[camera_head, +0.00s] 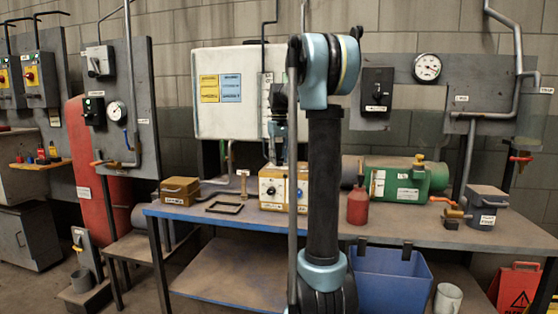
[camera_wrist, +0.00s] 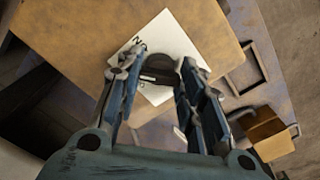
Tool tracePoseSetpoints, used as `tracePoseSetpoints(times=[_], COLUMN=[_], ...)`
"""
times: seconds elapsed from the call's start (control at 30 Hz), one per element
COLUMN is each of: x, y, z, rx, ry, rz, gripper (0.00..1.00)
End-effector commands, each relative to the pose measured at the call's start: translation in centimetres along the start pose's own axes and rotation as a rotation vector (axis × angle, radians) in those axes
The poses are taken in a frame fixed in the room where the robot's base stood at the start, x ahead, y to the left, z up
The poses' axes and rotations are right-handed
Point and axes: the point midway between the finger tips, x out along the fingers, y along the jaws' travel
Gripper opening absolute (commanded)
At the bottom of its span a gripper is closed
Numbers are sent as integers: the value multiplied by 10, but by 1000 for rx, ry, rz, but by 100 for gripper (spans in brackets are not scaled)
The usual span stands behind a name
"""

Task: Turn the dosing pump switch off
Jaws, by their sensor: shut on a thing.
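A black switch knob (camera_wrist: 158,66) sits on a white plate (camera_wrist: 168,32) in the wrist view. Upside-down lettering beside it looks like "ON". My gripper (camera_wrist: 157,72) is shut on this knob, one fingertip on each side. The fingers partly cover the plate, and the knob's exact angle is hard to tell. The plate is on a yellow-tan housing (camera_wrist: 90,28). In the head view this appears to be the yellow box (camera_head: 272,174) on the bench, below my gripper; its small label is unreadable. My arm hides part of the bench to its right.
The bench (camera_head: 400,225) also holds a smaller yellow box (camera_head: 180,190), an empty dark frame (camera_head: 224,208), a red bottle (camera_head: 357,206), a green motor (camera_head: 400,182) and a grey box (camera_head: 487,205). A blue bin (camera_head: 390,283) hangs at its front.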

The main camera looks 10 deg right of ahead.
Motion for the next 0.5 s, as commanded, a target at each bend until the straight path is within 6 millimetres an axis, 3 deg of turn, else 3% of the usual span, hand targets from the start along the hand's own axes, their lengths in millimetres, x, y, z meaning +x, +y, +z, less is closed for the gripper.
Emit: tracePoseSetpoints(times=[0.5], x=[0], y=[0], z=[0], rx=[-489], ry=[0], rz=[0], gripper=[11])
